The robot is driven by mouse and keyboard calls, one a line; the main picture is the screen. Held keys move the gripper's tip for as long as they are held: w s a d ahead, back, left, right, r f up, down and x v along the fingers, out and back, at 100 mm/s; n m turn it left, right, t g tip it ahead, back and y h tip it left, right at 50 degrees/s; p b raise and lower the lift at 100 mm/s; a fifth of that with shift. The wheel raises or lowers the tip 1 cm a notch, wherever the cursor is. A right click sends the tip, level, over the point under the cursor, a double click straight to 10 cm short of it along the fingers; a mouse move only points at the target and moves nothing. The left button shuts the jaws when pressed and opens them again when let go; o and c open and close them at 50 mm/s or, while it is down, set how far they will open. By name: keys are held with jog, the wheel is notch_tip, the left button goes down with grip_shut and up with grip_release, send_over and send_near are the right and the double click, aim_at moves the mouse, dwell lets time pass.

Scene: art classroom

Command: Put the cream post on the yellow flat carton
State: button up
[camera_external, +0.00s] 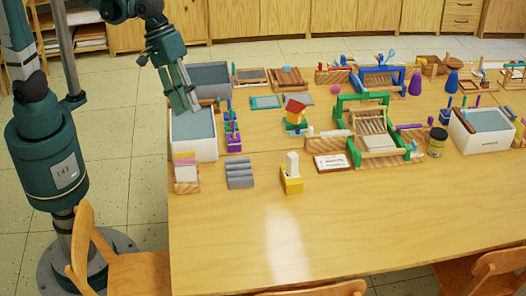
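The cream post (292,163) stands upright near the front middle of the table. Its lower end meets a yellow block-like thing (291,185), which seems to be the yellow flat carton. From this one view I cannot tell for certain whether the post rests on the yellow thing or stands just behind it. My gripper (184,106) points down over the white tub at the table's left end, well to the left of and behind the post. Its fingers look close together, but their gap is too small to judge. I see nothing clearly held in it.
The white tub (207,155) has a blue-grey inside. A grey ridged block (240,174) and a purple stand (233,140) lie between it and the post. A house-shaped toy (295,112) and a green-framed loom (357,142) stand behind. The table's front (330,230) is clear.

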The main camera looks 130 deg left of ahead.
jog(key=s+d+f+m+t, duration=0.1)
jog(key=s+d+m, duration=0.7)
jog(key=s, duration=0.4)
jog(key=s+d+m+t, duration=0.1)
jog(key=s+d+m, duration=0.7)
jog(key=s, duration=0.4)
jog(key=shift+s+d+f, duration=0.25)
jog(key=shift+d+f, duration=0.15)
jog(key=shift+d, duration=0.3)
